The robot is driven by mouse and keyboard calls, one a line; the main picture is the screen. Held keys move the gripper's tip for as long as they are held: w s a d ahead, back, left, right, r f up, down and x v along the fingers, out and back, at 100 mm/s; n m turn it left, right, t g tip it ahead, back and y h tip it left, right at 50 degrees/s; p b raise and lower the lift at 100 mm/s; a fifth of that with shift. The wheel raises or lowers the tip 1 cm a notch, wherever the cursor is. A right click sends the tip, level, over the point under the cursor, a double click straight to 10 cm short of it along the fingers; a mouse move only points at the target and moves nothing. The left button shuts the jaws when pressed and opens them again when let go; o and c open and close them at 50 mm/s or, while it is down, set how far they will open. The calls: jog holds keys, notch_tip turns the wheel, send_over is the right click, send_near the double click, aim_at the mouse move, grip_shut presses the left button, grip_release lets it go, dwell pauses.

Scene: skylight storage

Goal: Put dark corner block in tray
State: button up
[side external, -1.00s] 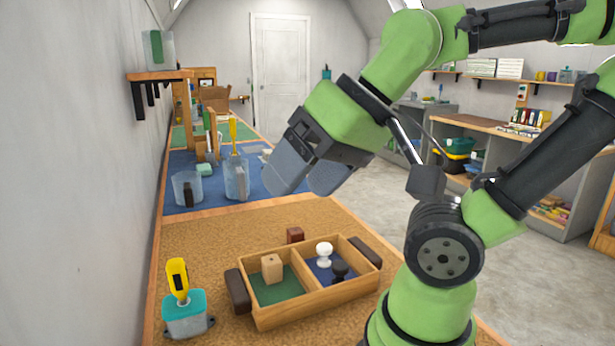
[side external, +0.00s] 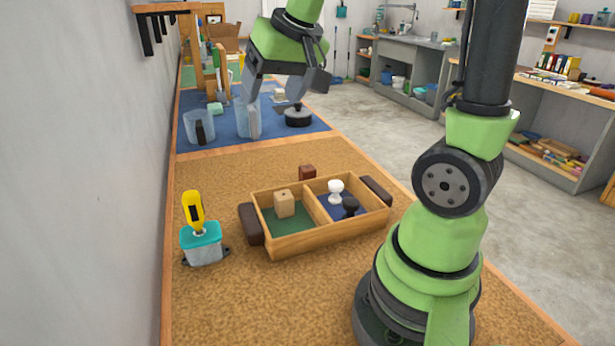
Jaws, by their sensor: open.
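The dark corner block (side external: 307,172) is a small reddish-brown block on the cork surface, just behind the tray's back wall and outside it. The wooden tray (side external: 290,245) has two compartments and dark side handles. Its left green compartment holds a light wooden block (side external: 284,204). Its right blue compartment holds a white knob (side external: 335,191) and a black knob (side external: 350,207). My gripper (side external: 283,98) is open with nothing seen between its fingers. It is above the blue mat, up and behind the dark block, and apart from it.
A teal-lidded container with a yellow-handled tool (side external: 202,245) stands left of the tray. Clear pitchers (side external: 199,127) and a dark round lidded item (side external: 298,117) stand on the blue mat (side external: 225,144). Cork in front of the tray is clear. A wall runs along the left.

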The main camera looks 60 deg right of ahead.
jog(key=w+d+f+m+g+h, duration=0.15)
jog(key=w+d+f, duration=0.25)
jog(key=d+f, duration=0.55)
jog(key=m+g, duration=0.1)
jog(key=g, duration=0.1)
send_near(307, 167)
jog(key=f, duration=0.2)
jog(key=x, duration=0.4)
jog(key=shift+d+f, duration=0.1)
jog(key=shift+f, duration=0.1)
jog(key=shift+x, duration=2.8)
jog(key=shift+w, duration=0.15)
jog(key=c, duration=1.1)
